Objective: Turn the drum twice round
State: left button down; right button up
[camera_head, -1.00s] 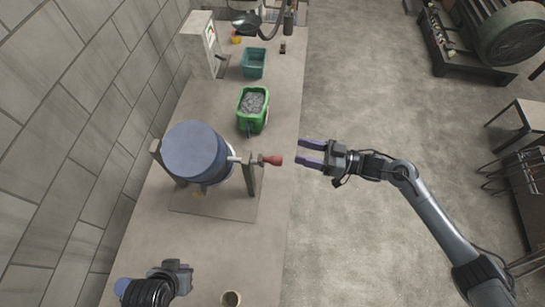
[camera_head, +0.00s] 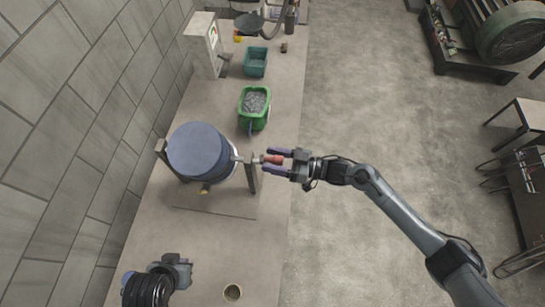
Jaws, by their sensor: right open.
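The blue-grey drum (camera_head: 198,150) lies in a wooden stand (camera_head: 253,173) on the bench, with a crank on its right side ending in a red handle (camera_head: 272,159). My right gripper (camera_head: 277,161) is open, with its purple fingers on the two sides of the red handle. I cannot tell whether the fingers touch it. My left gripper (camera_head: 176,270) is at the near left of the bench, well apart from the drum. Its fingertips do not show clearly.
A green bin of grey pieces (camera_head: 253,107) stands behind the drum, with a teal bin (camera_head: 255,62) and a pale box-shaped machine (camera_head: 203,45) farther back.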

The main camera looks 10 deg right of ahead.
jog(key=shift+w+a, duration=0.1)
jog(key=shift+a, duration=0.1)
grip_shut()
dwell(0.3)
